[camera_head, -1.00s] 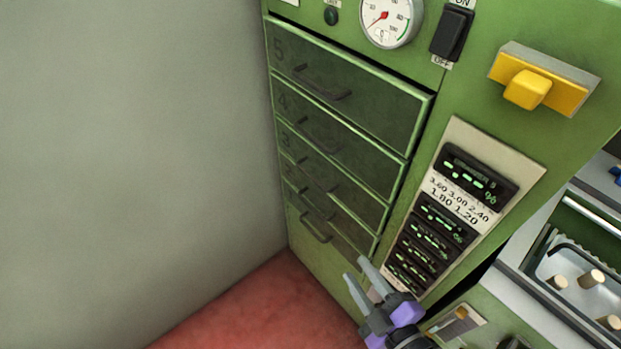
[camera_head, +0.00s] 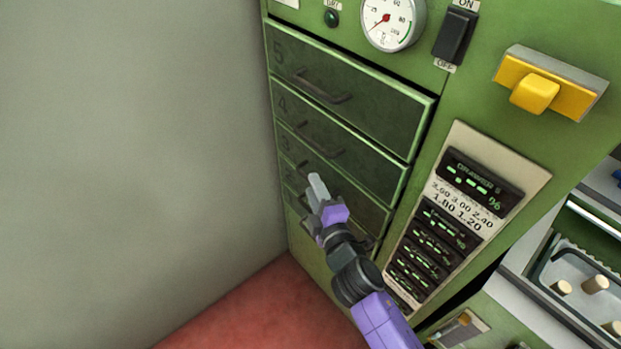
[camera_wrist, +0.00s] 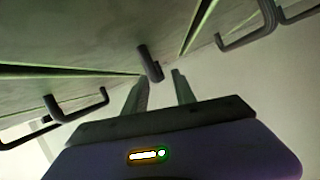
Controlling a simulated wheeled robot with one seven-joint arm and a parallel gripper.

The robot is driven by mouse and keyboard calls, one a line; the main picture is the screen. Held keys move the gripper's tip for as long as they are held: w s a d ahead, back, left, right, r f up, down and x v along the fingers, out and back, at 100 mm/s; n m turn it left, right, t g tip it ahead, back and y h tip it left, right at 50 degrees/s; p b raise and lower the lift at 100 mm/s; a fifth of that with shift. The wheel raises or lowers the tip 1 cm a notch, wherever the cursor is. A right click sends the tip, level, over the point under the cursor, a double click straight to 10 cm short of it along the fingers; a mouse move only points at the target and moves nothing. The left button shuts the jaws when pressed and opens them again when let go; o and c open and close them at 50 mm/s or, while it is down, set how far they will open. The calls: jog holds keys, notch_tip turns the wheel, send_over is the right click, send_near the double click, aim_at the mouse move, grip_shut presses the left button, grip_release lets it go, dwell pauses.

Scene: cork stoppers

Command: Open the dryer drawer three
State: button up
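The green dryer has a stack of numbered drawers with dark handles. In the head view drawer three (camera_head: 358,203) is below drawer four (camera_head: 360,160) and looks shut. A dark handle (camera_wrist: 151,64), seen nearly end-on, lies just ahead of the gap between the fingertips. I cannot tell whether a finger touches it.
Other handles show in the wrist view, one on the left (camera_wrist: 76,106) and one at the upper right (camera_wrist: 245,40). A grey wall (camera_head: 130,150) stands left of the dryer. A display panel (camera_head: 450,215) and a yellow switch (camera_head: 535,92) are at right, with a tray of corks (camera_head: 595,284) beyond.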

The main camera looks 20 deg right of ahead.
jog(key=shift+w+d+f, duration=0.1)
jog(key=shift+w+f, duration=0.05)
jog(key=shift+w, duration=1.45)
grip_shut()
